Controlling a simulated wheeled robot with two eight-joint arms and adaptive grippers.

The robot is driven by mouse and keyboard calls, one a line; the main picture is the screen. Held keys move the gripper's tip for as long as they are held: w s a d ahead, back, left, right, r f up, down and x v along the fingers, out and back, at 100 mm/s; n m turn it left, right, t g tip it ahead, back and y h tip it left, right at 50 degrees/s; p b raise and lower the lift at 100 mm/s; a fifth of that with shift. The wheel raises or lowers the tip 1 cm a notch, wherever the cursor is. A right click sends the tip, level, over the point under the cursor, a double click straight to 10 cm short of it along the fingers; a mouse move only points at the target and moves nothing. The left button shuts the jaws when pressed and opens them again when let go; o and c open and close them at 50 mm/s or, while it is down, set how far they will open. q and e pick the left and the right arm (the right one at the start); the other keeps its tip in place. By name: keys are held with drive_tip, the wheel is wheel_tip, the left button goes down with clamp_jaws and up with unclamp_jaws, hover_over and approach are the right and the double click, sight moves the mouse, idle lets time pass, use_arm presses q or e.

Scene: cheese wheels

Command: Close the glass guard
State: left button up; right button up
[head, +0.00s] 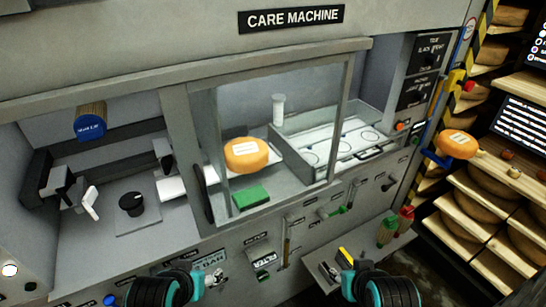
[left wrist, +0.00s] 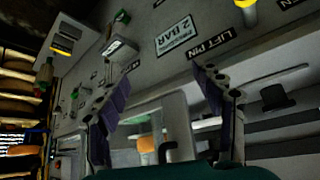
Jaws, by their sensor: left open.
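The glass guard (head: 300,95) is a clear framed pane on the front of the care machine. It stands before the left and middle of the bay, and the bay's right part shows uncovered. A dark upright handle (head: 204,195) is at its lower left. Behind the pane are an orange cheese wheel (head: 246,154) and a green block (head: 250,197). My left gripper (head: 180,272) is low in front of the panel, apart from the guard. In the left wrist view its fingers (left wrist: 165,72) are spread and empty. My right gripper (head: 342,268) is at the lower right; its jaws are unclear.
A left bay holds a black knob (head: 132,204) and a blue-ended cylinder (head: 91,121). Small levers and labels cover the front panel. Racks of cheese wheels (head: 480,180) stand far right.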

use_arm(q)
drive_tip(key=shift+r, duration=0.15)
drive_tip(key=c, duration=0.5)
wheel_tip(320, 180, up, 4)
drive_tip(key=p, duration=0.4)
drive_tip(key=shift+f, duration=0.2)
clamp_jaws()
drive_tip(key=w+d+r+m+g+p, duration=0.1)
drive_tip(key=w+r+m+p, duration=0.1)
drive_tip(key=r+p, duration=1.3)
drive_tip(key=w+d+r+m+g+p, duration=0.1)
drive_tip(key=w+r+m+p, duration=0.1)
drive_tip(key=r+p, duration=1.25)
drive_tip(key=w+d+f+m+g, duration=0.2)
drive_tip(key=w+d+m+g, duration=0.1)
drive_tip(key=w+m, duration=0.1)
drive_tip(key=m+g+y+p, duration=0.1)
drive_tip(key=m+g+y, duration=0.2)
drive_tip(key=m, duration=0.4)
approach(218, 197)
drive_tip(key=shift+s+a+f, duration=0.2)
drive_tip(key=shift+s+f, duration=0.6)
drive_tip(key=shift+s, duration=0.05)
drive_tip(key=shift+s+a+f, duration=0.25)
drive_tip(key=shift+s+f, duration=0.55)
drive_tip(key=shift+s, duration=0.1)
drive_tip(key=shift+s+a+f, duration=0.2)
drive_tip(key=shift+s+f, duration=0.6)
drive_tip(key=shift+s, duration=0.05)
